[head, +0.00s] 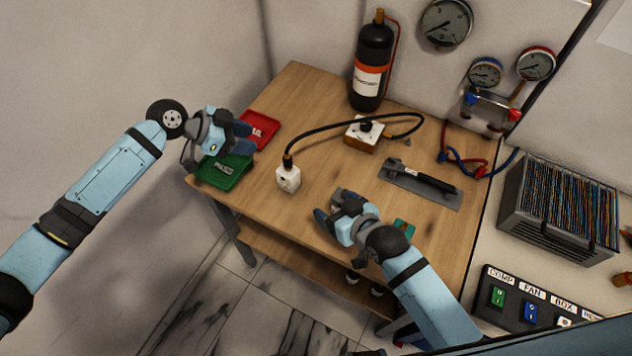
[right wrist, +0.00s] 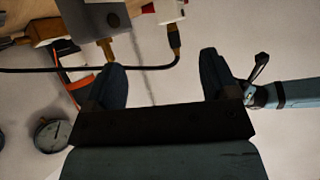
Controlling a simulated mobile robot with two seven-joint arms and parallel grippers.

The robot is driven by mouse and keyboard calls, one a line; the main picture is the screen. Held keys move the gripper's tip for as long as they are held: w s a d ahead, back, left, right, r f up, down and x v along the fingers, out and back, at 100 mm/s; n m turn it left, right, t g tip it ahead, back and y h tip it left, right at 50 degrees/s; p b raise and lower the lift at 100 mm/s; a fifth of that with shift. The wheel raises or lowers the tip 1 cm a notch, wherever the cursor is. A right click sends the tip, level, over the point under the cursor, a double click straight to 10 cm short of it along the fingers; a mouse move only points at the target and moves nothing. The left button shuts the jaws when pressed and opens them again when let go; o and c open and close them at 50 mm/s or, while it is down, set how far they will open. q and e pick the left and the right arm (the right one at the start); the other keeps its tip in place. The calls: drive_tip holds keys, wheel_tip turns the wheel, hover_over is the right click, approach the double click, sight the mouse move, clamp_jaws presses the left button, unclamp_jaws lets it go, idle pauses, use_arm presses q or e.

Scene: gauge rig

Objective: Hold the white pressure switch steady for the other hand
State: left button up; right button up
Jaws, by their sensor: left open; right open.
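The white pressure switch (head: 288,178) stands on the wooden table near its front edge, with a black cable coming out of its top. My left gripper (head: 243,137) is open and empty, up and to the left of the switch in the head view, over the red and green trays. My right gripper (head: 328,206) is open, to the right of and nearer than the switch, apart from it. In the right wrist view its two fingers (right wrist: 165,82) are spread with nothing between them. A white piece with a cable shows at the top there; I cannot tell if it is the switch.
A white-topped block with a black knob (head: 365,134) sits behind, beside the looping cable. A red tray (head: 262,125) and a green tray (head: 222,172) lie at the left. A black cylinder (head: 371,70) stands at the back.

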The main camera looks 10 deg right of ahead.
drive_tip(key=n, duration=0.2)
approach(287, 167)
drive_tip(key=shift+y, duration=0.4)
drive_tip(key=x, duration=1)
drive_tip(key=shift+w+d+f, duration=0.15)
drive_tip(key=shift+w+f, duration=0.1)
drive_tip(key=shift+w, duration=0.1)
drive_tip(key=shift+c, duration=0.2)
drive_tip(key=c, duration=1)
drive_tip(key=shift+o, duration=0.7)
drive_tip(key=shift+c, duration=1.3)
drive_tip(key=shift+f, duration=0.1)
